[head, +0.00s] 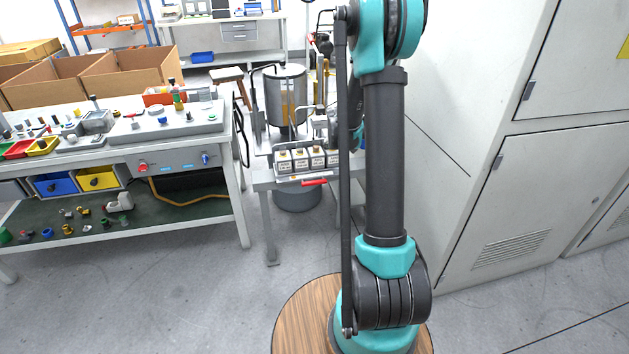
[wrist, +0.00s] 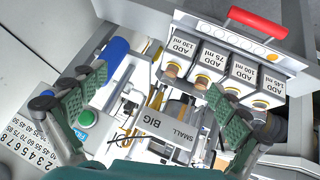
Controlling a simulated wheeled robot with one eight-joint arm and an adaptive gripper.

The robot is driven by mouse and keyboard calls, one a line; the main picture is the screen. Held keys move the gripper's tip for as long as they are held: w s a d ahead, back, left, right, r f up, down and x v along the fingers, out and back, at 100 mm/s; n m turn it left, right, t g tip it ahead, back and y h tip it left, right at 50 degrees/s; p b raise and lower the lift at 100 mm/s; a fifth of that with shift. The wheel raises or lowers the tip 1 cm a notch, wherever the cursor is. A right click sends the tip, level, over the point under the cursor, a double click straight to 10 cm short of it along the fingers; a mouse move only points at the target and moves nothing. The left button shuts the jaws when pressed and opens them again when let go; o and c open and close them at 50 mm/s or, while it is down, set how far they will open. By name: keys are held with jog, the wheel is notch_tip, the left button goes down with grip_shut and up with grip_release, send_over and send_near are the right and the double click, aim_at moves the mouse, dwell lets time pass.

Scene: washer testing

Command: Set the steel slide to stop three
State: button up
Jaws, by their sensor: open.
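I cannot tell for sure which part is the steel slide. In the wrist view, a red handle (wrist: 257,22) sits at the top on a grey metal plate (wrist: 213,31) with a row of small round marks. A thick blue handle (wrist: 104,64) is at upper left, beside a metal frame. My gripper (wrist: 158,106) is open, its two green ridged pads spread wide over a label reading SMALL and BIG (wrist: 166,124). In the head view, the red handle (head: 314,182) shows at the fixture's front; my arm hides part of the fixture.
A row of blocks labelled ADD (wrist: 208,59) stands behind the plate. A green button (wrist: 87,118) and a number sheet (wrist: 28,150) are at left. In the head view, a workbench (head: 95,160) stands left and pale cabinets (head: 545,170) right.

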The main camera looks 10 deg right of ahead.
aim_at(315, 182)
jog(key=s+a+f+g+y, duration=0.25)
jog(key=s+a, duration=0.25)
jog(key=a, duration=0.6)
jog(key=shift+g+y, duration=0.25)
jog(key=shift+y, duration=0.2)
jog(key=x, duration=1.6)
jog(key=shift+w+d+f, duration=0.1)
jog(key=shift+f, duration=0.2)
jog(key=shift+c, duration=0.6)
jog(key=c, duration=1.2)
jog(key=d, duration=0.7)
jog(key=shift+w+d, duration=0.15)
jog(key=shift+d, duration=0.15)
jog(key=shift+c, duration=0.4)
jog(key=o, duration=1.4)
